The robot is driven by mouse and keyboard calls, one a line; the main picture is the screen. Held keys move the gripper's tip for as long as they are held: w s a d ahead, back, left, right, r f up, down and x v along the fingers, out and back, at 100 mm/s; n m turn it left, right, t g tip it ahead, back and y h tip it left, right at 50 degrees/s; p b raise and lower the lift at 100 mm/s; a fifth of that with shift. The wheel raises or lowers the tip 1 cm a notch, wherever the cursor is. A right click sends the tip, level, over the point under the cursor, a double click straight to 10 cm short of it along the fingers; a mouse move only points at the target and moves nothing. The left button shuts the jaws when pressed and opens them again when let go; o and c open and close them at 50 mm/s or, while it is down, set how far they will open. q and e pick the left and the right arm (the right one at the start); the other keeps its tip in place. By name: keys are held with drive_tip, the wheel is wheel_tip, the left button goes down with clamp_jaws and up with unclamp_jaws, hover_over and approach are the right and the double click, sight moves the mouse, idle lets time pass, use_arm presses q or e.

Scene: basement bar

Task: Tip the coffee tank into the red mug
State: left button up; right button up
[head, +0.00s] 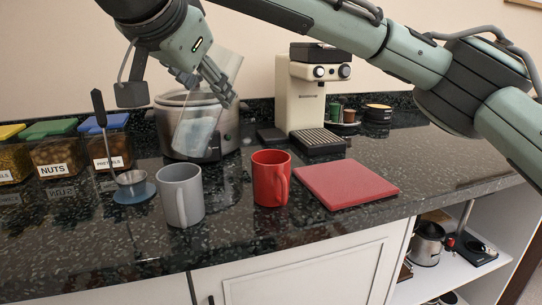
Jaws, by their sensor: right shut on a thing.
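The coffee tank (197,130) is a clear container held tilted in the air at the upper left, in front of a steel cooker. I cannot tell what is in it. My right gripper (208,88), on the arm coming in from the right, is shut on the tank. The red mug (268,180) stands upright on the dark counter, below and to the right of the tank and apart from it. Its inside is mostly hidden. My left gripper is not in view.
A grey mug (181,196) stands left of the red mug, and a red board (346,184) lies to its right. A cream coffee machine (303,95) and the steel cooker (229,128) stand behind.

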sight(220, 109)
drive_tip(key=shift+w+d+f+m+g+y, duration=0.2)
drive_tip(key=shift+d+m+g+y, duration=0.25)
drive_tip(key=shift+d+y, duration=0.35)
drive_tip(key=shift+y, duration=0.1)
drive_tip(key=shift+f+m+y, duration=0.25)
drive_tip(key=shift+m+y, duration=0.2)
drive_tip(key=shift+y, duration=0.05)
drive_tip(key=shift+f+m+g+y, duration=0.4)
drive_tip(key=shift+f+g+y, duration=0.1)
drive_tip(key=shift+y, duration=0.1)
drive_tip(key=shift+f+y, duration=0.5)
drive_tip(key=shift+f, duration=0.15)
drive_tip(key=shift+f+m, duration=0.35)
drive_tip(key=shift+m, duration=0.05)
drive_tip(key=shift+f+g+y+b, duration=0.1)
drive_tip(key=shift+g+y+b, duration=0.15)
drive_tip(key=shift+y+b, duration=0.3)
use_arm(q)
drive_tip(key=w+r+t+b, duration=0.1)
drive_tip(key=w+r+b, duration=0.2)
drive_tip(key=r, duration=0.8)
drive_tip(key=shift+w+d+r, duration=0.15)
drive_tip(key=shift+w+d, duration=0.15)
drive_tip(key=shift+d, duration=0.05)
use_arm(e)
drive_tip(key=shift+w+d+f+m+y, duration=0.25)
drive_tip(key=shift+d+f+m+y, duration=0.45)
drive_tip(key=shift+f+y, duration=0.25)
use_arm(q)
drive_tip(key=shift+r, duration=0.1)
